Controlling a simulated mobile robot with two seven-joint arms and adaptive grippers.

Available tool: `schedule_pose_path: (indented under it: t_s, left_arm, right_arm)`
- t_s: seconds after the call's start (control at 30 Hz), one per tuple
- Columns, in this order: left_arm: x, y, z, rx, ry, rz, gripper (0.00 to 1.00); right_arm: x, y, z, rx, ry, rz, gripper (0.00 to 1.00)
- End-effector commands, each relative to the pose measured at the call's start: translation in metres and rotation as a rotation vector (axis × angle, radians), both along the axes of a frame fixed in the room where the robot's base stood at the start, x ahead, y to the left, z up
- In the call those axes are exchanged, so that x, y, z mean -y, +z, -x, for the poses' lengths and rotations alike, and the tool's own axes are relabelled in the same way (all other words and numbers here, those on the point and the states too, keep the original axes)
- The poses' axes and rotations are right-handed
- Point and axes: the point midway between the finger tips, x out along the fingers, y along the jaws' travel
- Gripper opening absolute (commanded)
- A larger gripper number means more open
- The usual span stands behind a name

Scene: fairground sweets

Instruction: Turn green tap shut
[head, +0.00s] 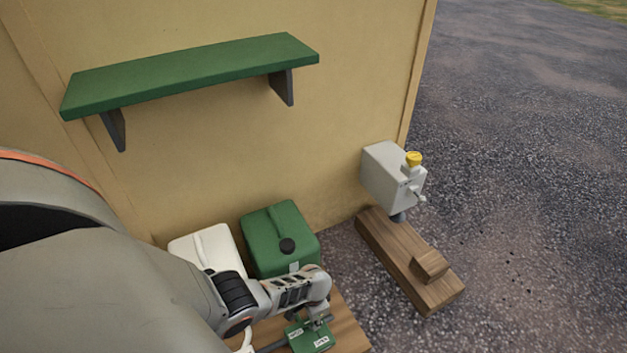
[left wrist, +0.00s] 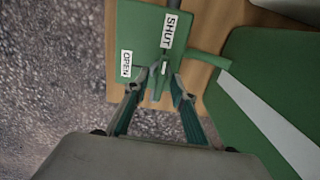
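The green tap's plate (head: 322,341) is at the bottom of the head view, in front of the green tank (head: 279,232). In the left wrist view, the plate (left wrist: 139,30) carries a SHUT label (left wrist: 169,31) and an OPEN label (left wrist: 126,64). A thin green lever (left wrist: 157,82) stands between the fingertips of my left gripper (left wrist: 158,78). The fingers are apart, one on each side of the lever, with small gaps visible. In the head view my left wrist partly hides the tap. My right gripper is in neither view.
A white tank (head: 205,246) stands left of the green one, on a wooden surface (head: 346,322). A green shelf (head: 195,74) juts from the wall above.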

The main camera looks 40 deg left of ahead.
Motion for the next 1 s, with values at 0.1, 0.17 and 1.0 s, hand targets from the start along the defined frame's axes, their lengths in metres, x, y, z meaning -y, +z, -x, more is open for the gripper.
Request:
schedule_pose_path:
  t_s: [0.1, 0.17, 1.0]
  left_arm:
    - [0.000, 0.003, 0.000, 0.001, 0.001, 0.001, 0.25]
    - [0.000, 0.006, -0.001, 0.001, 0.000, 0.003, 0.25]
    - [0.001, 0.094, 0.000, 0.003, 0.000, 0.001, 0.25]
  right_arm:
    - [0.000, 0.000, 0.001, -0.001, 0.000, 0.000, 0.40]
    - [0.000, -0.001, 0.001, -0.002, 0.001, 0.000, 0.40]
    - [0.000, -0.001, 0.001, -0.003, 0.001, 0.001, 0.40]
